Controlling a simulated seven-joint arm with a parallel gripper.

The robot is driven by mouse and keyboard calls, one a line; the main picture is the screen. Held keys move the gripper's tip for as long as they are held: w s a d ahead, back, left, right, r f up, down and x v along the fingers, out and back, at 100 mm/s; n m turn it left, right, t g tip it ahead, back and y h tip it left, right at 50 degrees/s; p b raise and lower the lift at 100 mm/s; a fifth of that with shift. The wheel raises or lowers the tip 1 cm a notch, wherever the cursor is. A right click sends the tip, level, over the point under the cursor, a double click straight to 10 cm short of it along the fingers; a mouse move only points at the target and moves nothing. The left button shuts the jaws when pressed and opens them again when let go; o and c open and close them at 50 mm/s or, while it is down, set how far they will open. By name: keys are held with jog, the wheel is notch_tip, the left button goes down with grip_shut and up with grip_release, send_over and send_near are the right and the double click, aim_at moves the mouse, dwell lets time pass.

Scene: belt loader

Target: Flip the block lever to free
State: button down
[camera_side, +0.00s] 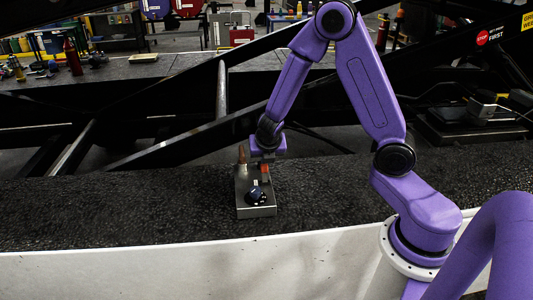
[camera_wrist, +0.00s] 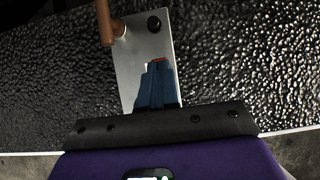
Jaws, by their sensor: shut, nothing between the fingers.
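A grey metal panel (camera_side: 257,211) lies on the black belt surface; it also shows in the wrist view (camera_wrist: 133,70). A copper-brown lever (camera_side: 241,155) stands up at its far left; in the wrist view the lever (camera_wrist: 104,22) is at the panel's upper left edge. A dark blue knob (camera_side: 256,195) sits on the panel's near part. My gripper (camera_side: 264,172) is over the panel, right of the lever and apart from it. In the wrist view its blue fingers (camera_wrist: 157,66) are together and empty. A small orange-red part shows at their tips; I cannot tell what it belongs to.
The black textured belt (camera_side: 120,205) is clear around the panel. A pale rail (camera_side: 150,265) runs along its front edge. Black diagonal beams (camera_side: 180,145) stand behind it. A dark bench (camera_side: 150,68) with tools is farther back.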

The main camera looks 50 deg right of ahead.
jog(key=s+a+f+v, duration=0.1)
jog(key=v, duration=1.2)
jog(key=s+a+m+g+y, duration=0.2)
jog(key=s+m, duration=0.5)
jog(key=s, duration=0.4)
jog(key=s+a+r+m+g+y, duration=0.1)
jog(key=s+a+m+g+y, duration=0.1)
jog(key=s+m, duration=0.5)
jog(key=s+a+y, duration=0.1)
jog(key=s+a, duration=0.1)
jog(key=s, duration=0.3)
jog(key=shift+s+a+r, duration=0.15)
jog(key=shift+s+a, duration=0.05)
jog(key=shift+a, duration=0.05)
